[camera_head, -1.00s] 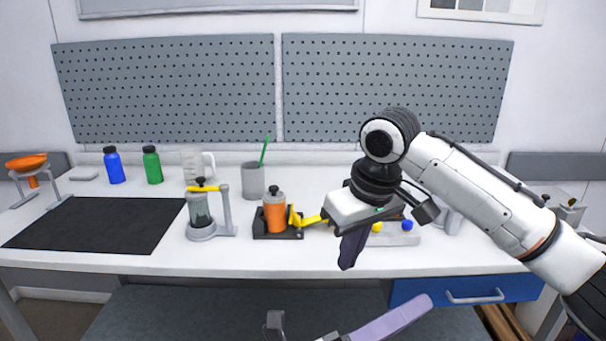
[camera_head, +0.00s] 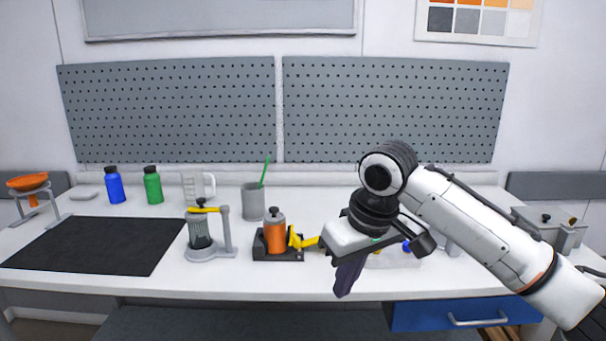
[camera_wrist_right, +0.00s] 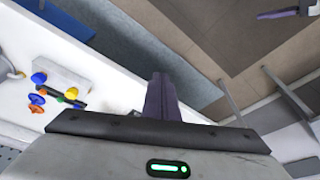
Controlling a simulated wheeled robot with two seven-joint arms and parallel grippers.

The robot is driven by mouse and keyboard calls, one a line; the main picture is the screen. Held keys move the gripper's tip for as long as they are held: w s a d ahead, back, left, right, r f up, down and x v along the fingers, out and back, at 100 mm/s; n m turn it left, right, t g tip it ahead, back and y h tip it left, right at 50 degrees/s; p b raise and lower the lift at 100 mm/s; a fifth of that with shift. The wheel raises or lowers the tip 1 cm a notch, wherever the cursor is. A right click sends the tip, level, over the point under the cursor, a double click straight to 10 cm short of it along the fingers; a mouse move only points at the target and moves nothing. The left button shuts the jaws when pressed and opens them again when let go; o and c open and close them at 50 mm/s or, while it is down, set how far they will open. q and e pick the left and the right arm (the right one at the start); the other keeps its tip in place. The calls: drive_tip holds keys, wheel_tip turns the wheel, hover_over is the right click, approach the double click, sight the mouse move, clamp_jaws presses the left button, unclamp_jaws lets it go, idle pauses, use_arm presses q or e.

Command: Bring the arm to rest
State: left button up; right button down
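My right arm (camera_head: 470,230) reaches in from the right in the head view, bent at the wrist. My right gripper (camera_head: 347,277) points down near the front edge of the white bench (camera_head: 180,276). Its dark purple fingers are together in the right wrist view (camera_wrist_right: 162,98), with nothing visible between them. A purple finger-like part, seemingly of my left gripper (camera_wrist_right: 285,13), shows at the top right of the wrist view. Its opening cannot be made out, and the left arm is outside the head view.
On the bench stand a clear agitator drum (camera_head: 200,236), an orange drum on a dark base (camera_head: 274,234), a grey cup (camera_head: 253,202), two bottles and a black mat (camera_head: 95,246). A pale block with coloured knobs (camera_wrist_right: 62,77) is partly hidden behind my gripper. A blue drawer (camera_head: 410,314) is below.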

drive_tip(key=s+a+f+m+t+y, duration=0.1)
drive_tip(key=s+a+f+y, duration=0.15)
drive_tip(key=f, duration=0.65)
drive_tip(key=s+a+f+t+y, duration=0.1)
drive_tip(key=s+f, duration=0.2)
drive_tip(key=f, duration=0.5)
drive_tip(key=s+a+f+m+t+y, duration=0.1)
drive_tip(key=s+a+f, duration=0.1)
drive_tip(key=f, duration=0.7)
drive_tip(key=s+d+f+m+t+h, duration=0.1)
drive_tip(key=s+d+f, duration=0.4)
drive_tip(key=s, duration=0.5)
drive_tip(key=s+d+f+m+t+h, duration=0.1)
drive_tip(key=s+d+f+t+h, duration=0.1)
drive_tip(key=s+d+f, duration=0.4)
drive_tip(key=s+d+h, duration=0.1)
drive_tip(key=s+d, duration=0.2)
drive_tip(key=d, duration=0.1)
drive_tip(key=shift+s+d+f, duration=0.15)
drive_tip(key=shift+s+f, duration=0.05)
drive_tip(key=shift+s, duration=0.2)
